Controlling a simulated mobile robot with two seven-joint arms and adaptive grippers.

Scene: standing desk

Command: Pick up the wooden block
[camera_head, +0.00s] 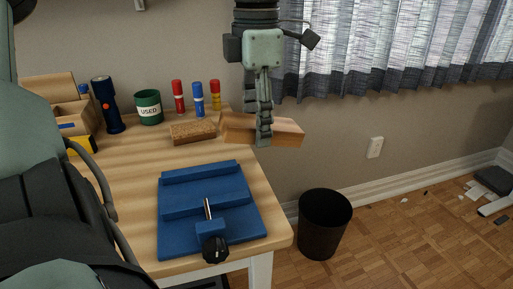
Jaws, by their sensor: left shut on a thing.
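My left gripper (264,138) points down in the upper middle of the head view. The fingers cover the middle of the block. I cannot tell exactly how high it is above the desk. My right gripper is not in view.
The wooden desk (135,180) holds a blue vise (212,208), a brown brush-like block (193,132), a green can marked USED (149,108), several coloured markers (198,98) and a dark flashlight (107,105). A black bin (324,225) stands on the floor to the right.

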